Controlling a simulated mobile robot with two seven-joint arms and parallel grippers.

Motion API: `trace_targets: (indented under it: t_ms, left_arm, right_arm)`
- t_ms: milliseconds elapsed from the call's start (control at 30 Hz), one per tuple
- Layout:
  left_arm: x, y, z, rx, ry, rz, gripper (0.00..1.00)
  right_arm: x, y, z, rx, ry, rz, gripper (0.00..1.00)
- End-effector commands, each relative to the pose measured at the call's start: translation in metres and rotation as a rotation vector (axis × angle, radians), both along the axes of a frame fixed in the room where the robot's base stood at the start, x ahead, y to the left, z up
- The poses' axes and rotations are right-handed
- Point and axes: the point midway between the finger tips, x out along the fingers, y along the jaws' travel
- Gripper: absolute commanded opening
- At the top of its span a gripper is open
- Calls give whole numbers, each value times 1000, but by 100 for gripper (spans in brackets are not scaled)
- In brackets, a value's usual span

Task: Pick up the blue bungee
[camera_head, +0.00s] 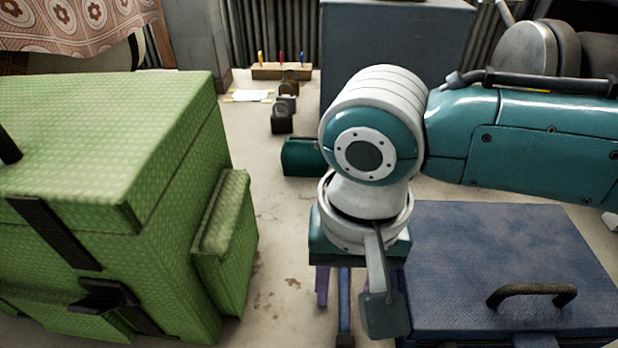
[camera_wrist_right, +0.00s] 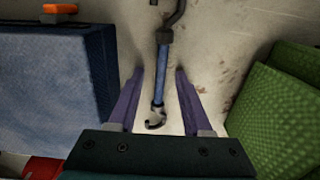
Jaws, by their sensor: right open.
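The blue bungee (camera_wrist_right: 162,75) is a thin blue cord with a dark hooked end at the top and a pale metal hook at the bottom in the right wrist view. It lies on the pale, stained surface. In the head view a short stretch of it (camera_head: 344,287) shows below my right wrist. My right gripper (camera_wrist_right: 159,76) points down over it with purple fingers open, one on each side of the cord. The fingers look apart from the cord; their height above the surface is hard to tell. My left gripper is not in view.
A green textured box (camera_head: 110,150) stands to the left and a blue case with a handle (camera_head: 480,240) to the right. A teal object (camera_head: 300,157), dark padlocks (camera_head: 282,116) and a wooden block with coloured tools (camera_head: 281,72) sit farther back.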

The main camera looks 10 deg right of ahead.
Motion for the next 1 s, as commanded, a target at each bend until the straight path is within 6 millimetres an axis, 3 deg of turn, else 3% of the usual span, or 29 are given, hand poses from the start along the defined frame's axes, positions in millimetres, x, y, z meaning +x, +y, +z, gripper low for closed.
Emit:
trace_targets:
  t_ms: [167,600,1000]
  left_arm:
    - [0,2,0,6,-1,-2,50]
    - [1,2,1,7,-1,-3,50]
    - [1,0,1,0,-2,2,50]
  right_arm:
    - [0,0,0,0,0,1,48]
    - [0,0,1,0,0,1,0]
    - [0,0,1,0,0,0,0]
